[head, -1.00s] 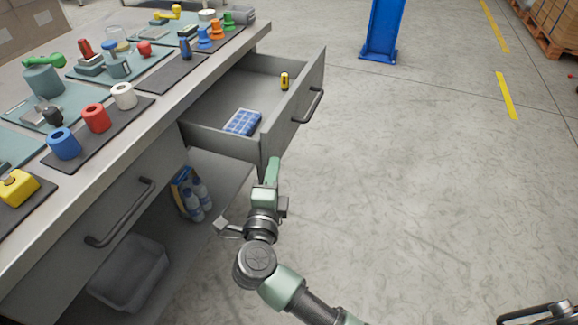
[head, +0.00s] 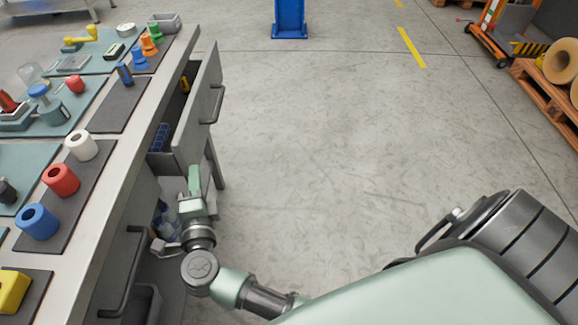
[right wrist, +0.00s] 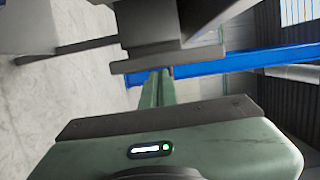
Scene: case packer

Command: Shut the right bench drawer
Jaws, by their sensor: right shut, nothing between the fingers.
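The right bench drawer (head: 196,122) is grey and stands partly open beyond the bench's right edge. Its dark bar handle (head: 212,104) is on the outer face. Inside, a blue compartment box (head: 160,138) and a yellow item (head: 185,82) are partly hidden by the benchtop. My right gripper (head: 194,172) is shut and empty, at the near end of the drawer front; I cannot tell if it touches. In the right wrist view its closed fingers (right wrist: 157,88) point toward grey parts close ahead. My left gripper is not in view.
The benchtop (head: 130,165) carries mats with coloured rolls and several fixtures. A nearer drawer handle (head: 125,275) sticks out below it. A blue post (head: 289,18) stands at the back. Pallets and an orange cart (head: 495,28) are at the right. The floor between is clear.

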